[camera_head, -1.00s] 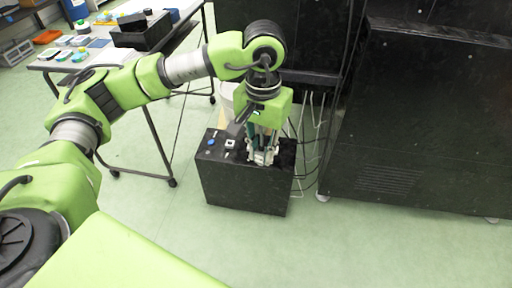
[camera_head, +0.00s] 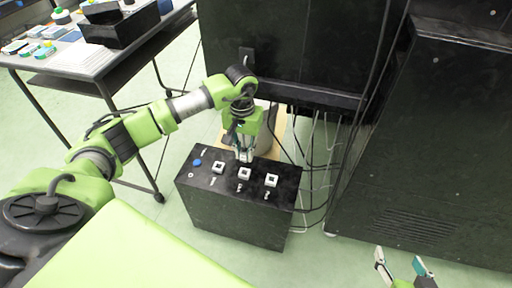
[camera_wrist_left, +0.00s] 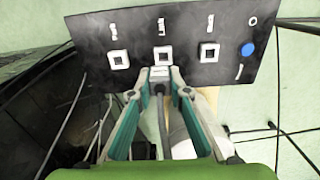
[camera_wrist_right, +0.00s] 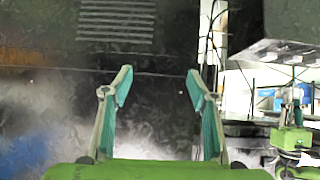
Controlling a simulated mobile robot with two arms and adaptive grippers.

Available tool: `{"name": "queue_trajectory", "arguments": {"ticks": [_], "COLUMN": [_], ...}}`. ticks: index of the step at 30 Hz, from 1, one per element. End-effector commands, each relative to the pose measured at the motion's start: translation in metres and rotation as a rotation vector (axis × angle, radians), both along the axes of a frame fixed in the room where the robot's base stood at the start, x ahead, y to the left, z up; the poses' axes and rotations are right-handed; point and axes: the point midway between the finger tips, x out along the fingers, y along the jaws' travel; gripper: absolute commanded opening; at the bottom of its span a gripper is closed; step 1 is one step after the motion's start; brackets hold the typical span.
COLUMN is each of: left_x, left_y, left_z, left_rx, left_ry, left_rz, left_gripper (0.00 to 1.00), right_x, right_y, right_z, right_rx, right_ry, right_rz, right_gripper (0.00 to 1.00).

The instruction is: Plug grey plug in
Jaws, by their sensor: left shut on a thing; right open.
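A black box (camera_head: 225,208) stands on the floor with three white-rimmed square sockets on top: left (camera_head: 218,167), middle (camera_head: 244,174) and right (camera_head: 272,180). My left gripper (camera_head: 244,158) is shut at the box's far edge, just behind the middle socket. In the left wrist view its fingertips hold a small light grey plug (camera_wrist_left: 159,74), with a grey cable (camera_wrist_left: 160,125) trailing between the fingers. The plug shows just beside the middle socket (camera_wrist_left: 162,55), apart from its opening; its height is unclear. My right gripper (camera_head: 400,261) is open and empty, low at right.
A blue button (camera_head: 197,162) sits on the box's left end. Tall black cabinets (camera_head: 290,60) stand behind and at right, with several loose cables (camera_head: 318,150) hanging beside the box. A cluttered table (camera_head: 85,60) is at upper left.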

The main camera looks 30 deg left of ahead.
Motion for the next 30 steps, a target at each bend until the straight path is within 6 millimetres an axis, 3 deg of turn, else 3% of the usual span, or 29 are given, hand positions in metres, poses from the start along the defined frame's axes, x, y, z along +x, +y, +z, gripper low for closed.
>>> {"name": "queue_trajectory", "arguments": {"ticks": [11,30], "left_x": [-0.001,-0.001], "left_y": [0.007,0.007], "left_z": [-0.015,-0.034], "left_rx": [-0.001,-0.002], "left_ry": [0.000,-0.001], "left_rz": [0.008,0.008], "left_gripper": [0.00,0.00], "right_x": [0.011,0.043], "right_y": [0.005,0.021], "right_z": [0.019,0.072], "right_rx": [0.020,0.085], "right_ry": [-0.088,-0.360], "right_rz": [0.006,0.024], "right_gripper": [0.54,0.54]}}
